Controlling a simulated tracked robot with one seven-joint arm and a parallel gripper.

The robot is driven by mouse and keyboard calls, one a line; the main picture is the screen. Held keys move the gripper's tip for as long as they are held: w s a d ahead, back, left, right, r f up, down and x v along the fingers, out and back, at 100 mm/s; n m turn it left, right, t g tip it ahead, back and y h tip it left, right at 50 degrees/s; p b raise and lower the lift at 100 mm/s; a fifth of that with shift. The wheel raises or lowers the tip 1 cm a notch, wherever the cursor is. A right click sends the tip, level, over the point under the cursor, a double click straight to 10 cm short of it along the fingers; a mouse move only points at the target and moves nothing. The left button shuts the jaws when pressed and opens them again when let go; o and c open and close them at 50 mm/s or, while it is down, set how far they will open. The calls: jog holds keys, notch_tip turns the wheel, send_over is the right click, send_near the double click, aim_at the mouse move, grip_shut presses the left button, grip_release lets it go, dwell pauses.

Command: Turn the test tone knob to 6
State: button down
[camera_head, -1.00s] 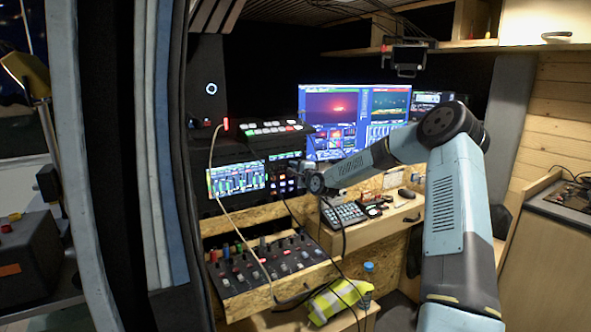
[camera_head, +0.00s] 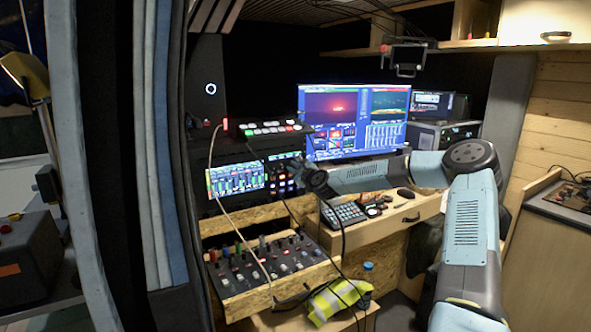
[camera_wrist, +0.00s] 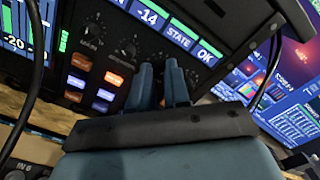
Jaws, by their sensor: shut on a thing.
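In the wrist view my gripper (camera_wrist: 159,69) has its two blue fingertips close together against a dark control panel (camera_wrist: 117,23). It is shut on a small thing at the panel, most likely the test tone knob. The fingers hide that knob, so its pointer and setting cannot be read. Other small dark knobs (camera_wrist: 126,49) sit on the panel left of the fingers.
Lit orange, white and blue buttons (camera_wrist: 103,94) are left of the fingers. A display strip (camera_wrist: 180,38) reads "-14", "STATE" and "OK". A dark cable (camera_wrist: 264,75) passes close on the right. Monitors (camera_head: 354,112) stand behind, and a mixer (camera_head: 262,265) lies below.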

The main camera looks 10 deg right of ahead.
jog(key=shift+d+f, duration=0.15)
jog(key=c, duration=1.4)
grip_release()
jog(key=v, duration=1.3)
jog(key=shift+s+d, duration=0.1)
jog(key=shift+s, duration=0.2)
